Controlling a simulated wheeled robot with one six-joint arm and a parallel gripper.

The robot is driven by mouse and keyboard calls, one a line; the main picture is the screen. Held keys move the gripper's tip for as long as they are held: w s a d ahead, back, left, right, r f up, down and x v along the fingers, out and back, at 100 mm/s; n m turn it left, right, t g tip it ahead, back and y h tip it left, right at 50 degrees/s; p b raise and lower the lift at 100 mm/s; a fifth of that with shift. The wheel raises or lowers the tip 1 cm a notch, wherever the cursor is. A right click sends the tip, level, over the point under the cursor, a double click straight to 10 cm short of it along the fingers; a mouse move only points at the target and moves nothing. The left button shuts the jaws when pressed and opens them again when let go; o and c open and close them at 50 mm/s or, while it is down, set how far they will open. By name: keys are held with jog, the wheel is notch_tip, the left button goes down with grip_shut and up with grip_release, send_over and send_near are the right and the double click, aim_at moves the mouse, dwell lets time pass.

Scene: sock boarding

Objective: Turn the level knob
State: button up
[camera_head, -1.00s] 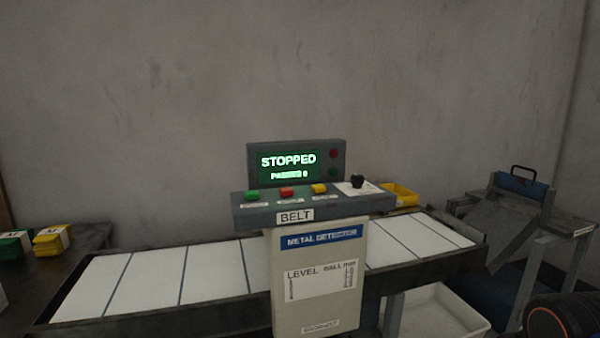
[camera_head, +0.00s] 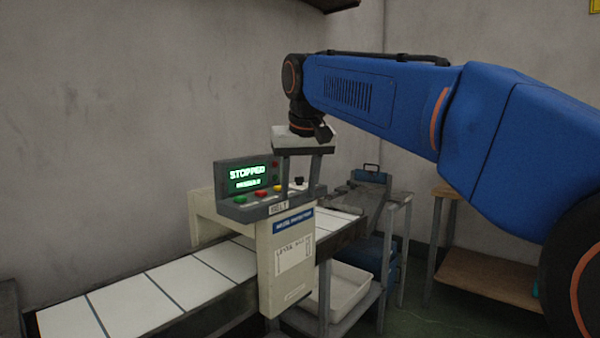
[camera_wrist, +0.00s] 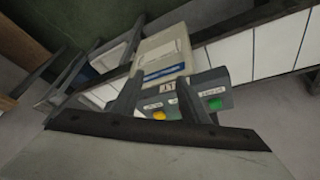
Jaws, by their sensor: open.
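The level knob (camera_head: 299,181) is a small black knob at the right end of the grey control console, in the head view. My gripper (camera_head: 298,189) is open, pointing down over that end of the console. In the head view its two fingers flank the knob; I cannot tell their exact distance from it. In the wrist view my gripper (camera_wrist: 160,80) shows both fingers apart over the console, and the knob is not visible there. The screen (camera_head: 248,177) reads STOPPED.
A green button (camera_head: 240,199), a red button and a yellow button (camera_wrist: 159,115) sit left of the knob on the console. The white belt (camera_head: 130,305) runs past beneath. A pale bin (camera_head: 345,285) stands below, and a slanted metal stand is at the right.

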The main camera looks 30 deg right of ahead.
jog(key=w+d+r+m, duration=0.1)
jog(key=w+d+r, duration=0.2)
jog(key=w+r, duration=0.35)
jog(key=w+d+r+m, duration=0.25)
jog(key=w+r, duration=0.25)
jog(key=r, duration=0.3)
jog(key=h, duration=0.1)
send_near(299, 177)
jog(key=x, duration=0.8)
jog(key=shift+w+d, duration=0.2)
jog(key=shift+c, duration=0.2)
jog(key=shift+r+n, duration=0.1)
jog(key=shift+n, duration=0.15)
jog(key=c, duration=1)
